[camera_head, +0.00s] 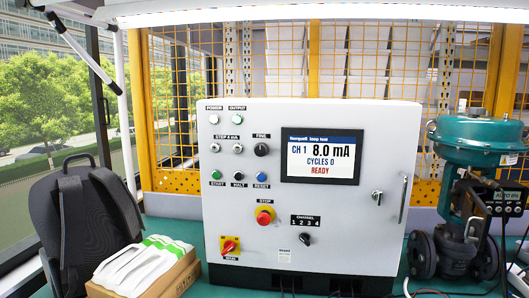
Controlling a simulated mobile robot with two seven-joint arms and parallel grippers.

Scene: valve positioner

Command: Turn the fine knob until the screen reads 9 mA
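The fine knob (261,150) is a round black knob under the label FINE, on the upper left part of the light grey control cabinet (305,225). It carries a light mark, but its exact angle is too small to tell. The screen (320,157) is to the right of the knob, in a black frame. It reads CH 1, 8.0 mA, CYCLES 0 and READY. Neither of my grippers is in view, and nothing covers the knob or the screen.
Two STEP toggles (226,149), lamps, buttons, a red STOP button (265,215), a channel selector (305,239) and a red-yellow main switch (229,247) share the panel. A backpack (85,225) and box (150,270) stand left; a teal valve (470,140) stands right.

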